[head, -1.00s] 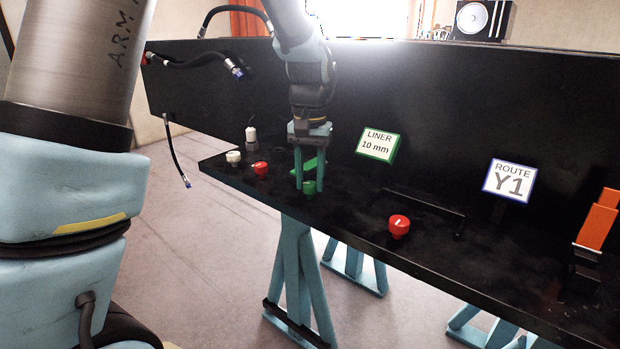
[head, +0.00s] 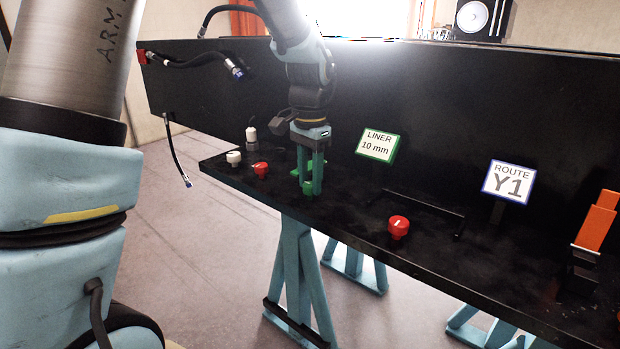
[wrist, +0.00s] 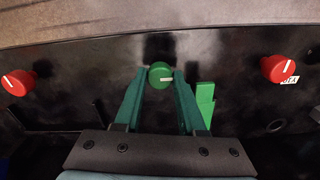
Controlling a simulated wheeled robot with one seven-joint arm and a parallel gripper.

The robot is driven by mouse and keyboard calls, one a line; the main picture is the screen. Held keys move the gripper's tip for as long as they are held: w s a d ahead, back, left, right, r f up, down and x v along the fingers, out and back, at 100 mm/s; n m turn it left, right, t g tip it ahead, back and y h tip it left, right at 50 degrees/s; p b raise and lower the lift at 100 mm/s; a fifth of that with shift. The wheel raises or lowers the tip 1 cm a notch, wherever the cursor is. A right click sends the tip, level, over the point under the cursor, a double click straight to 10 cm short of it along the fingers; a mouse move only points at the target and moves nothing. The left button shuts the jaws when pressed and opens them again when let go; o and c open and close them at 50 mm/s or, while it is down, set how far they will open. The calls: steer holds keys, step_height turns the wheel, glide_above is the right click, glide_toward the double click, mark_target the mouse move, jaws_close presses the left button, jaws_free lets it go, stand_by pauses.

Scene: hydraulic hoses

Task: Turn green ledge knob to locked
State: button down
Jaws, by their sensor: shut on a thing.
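The green ledge knob (wrist: 160,75) sits near the front edge of the black ledge (head: 345,215). In the wrist view its white pointer line lies nearly level, running to the right. My gripper (wrist: 159,80) is shut on this knob, with one finger on each side of it. In the head view my gripper (head: 308,188) reaches down from above, and the green knob (head: 308,188) shows between the fingertips. I cannot read any lock marking near the knob.
Red knobs stand on both sides, left (head: 260,169) and right (head: 399,227). A white knob (head: 234,158) is at the far left. A green block (wrist: 205,103) lies close to my gripper. Signs (head: 378,146) and a black bar (head: 425,208) stand farther right.

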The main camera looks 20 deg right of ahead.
mark_target(310, 184)
stand_by(0.3)
steer(key=c, duration=0.5)
jaws_free()
step_height(310, 184, up, 11)
steer(key=b, duration=0.2)
steer(key=shift+f, duration=0.1)
steer(key=w+a+f+n, duration=0.1)
steer(key=a+f+n, duration=0.25)
steer(key=a, duration=0.45)
steer(key=w+a+f+n, duration=0.1)
steer(key=a+f+n, duration=0.2)
steer(key=a+f, duration=0.35)
steer(key=s+a+f+n, duration=0.3)
steer(key=a, duration=0.4)
steer(key=s+a+f+n+t, duration=0.1)
steer(key=s+a+f+n, duration=0.2)
steer(key=a, duration=0.5)
steer(key=shift+a+t, duration=0.2)
steer(key=shift+t, duration=0.1)
